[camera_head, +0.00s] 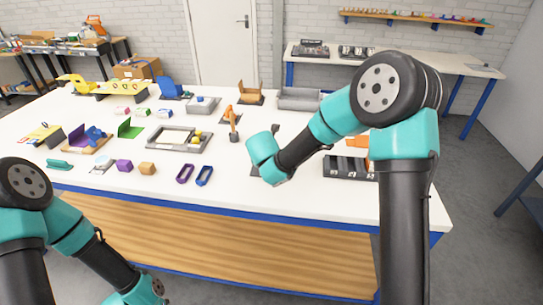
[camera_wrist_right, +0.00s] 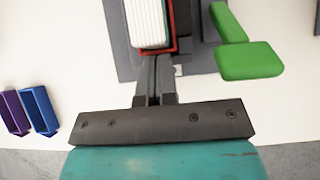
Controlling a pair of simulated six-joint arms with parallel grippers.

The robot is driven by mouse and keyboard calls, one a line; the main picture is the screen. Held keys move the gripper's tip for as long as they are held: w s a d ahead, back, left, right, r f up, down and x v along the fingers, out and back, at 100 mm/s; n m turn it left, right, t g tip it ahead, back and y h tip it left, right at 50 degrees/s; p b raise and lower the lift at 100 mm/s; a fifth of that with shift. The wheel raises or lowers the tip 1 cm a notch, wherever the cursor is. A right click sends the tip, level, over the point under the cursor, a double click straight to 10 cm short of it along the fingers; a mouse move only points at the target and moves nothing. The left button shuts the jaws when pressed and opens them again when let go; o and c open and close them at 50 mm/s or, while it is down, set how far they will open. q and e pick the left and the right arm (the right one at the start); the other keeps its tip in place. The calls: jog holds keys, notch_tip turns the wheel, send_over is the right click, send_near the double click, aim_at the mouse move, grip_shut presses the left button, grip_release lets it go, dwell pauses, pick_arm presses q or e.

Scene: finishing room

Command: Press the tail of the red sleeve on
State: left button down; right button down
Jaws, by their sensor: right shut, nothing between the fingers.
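The red sleeve (camera_wrist_right: 174,44) shows in the right wrist view at the top middle, as a thin red edge along the right side and near end of a white ribbed block (camera_wrist_right: 146,22). Both sit on a dark grey base plate (camera_wrist_right: 126,68). My right gripper (camera_wrist_right: 154,60) is shut and empty, its fingertips close to the near end of the sleeve; I cannot tell if they touch. In the head view the sleeve is hidden by my right arm.
A green L-shaped piece (camera_wrist_right: 250,60) lies right of the plate. A grey tray (camera_head: 180,139) and several small fixtures stand further left.

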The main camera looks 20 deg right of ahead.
jog(key=shift+s, duration=0.1)
jog(key=shift+s+a, duration=0.25)
jog(key=shift+s, duration=0.3)
jog(key=shift+s+a, duration=0.25)
jog(key=shift+s, duration=0.25)
notch_tip(320, 180, up, 10)
dwell(1.1)
